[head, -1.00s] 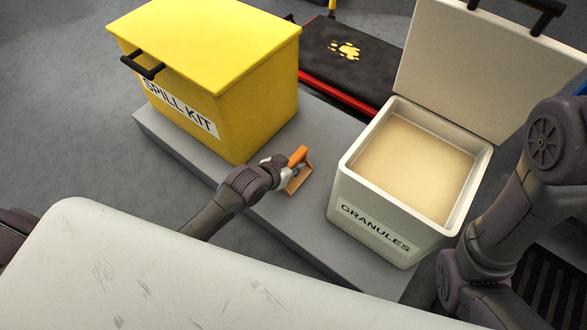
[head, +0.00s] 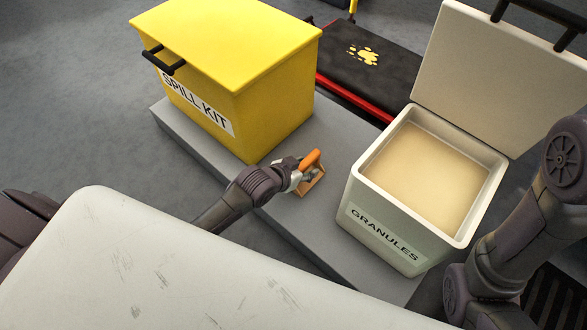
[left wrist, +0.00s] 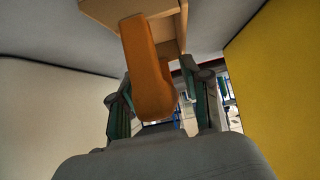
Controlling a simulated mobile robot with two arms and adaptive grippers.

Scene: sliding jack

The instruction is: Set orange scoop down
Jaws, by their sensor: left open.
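The orange scoop (head: 313,159) is on the grey platform between the yellow spill kit box and the granules bin. Its orange handle points up and its tan scoop part is low, at the platform. My left gripper (head: 303,176) is at the handle. In the left wrist view, the scoop's handle (left wrist: 146,55) lies between the spread fingers of my left gripper (left wrist: 162,92), which is open. Whether a finger still touches the handle cannot be told. My right arm shows at the right edge, but its gripper is out of view.
The yellow spill kit box (head: 270,110) stands closed at the left of the platform (head: 345,130). The open granules bin (head: 362,220), filled with pale granules, stands at the right with its lid up. A black cart with a red edge (head: 365,70) is behind. Bare platform lies around the scoop.

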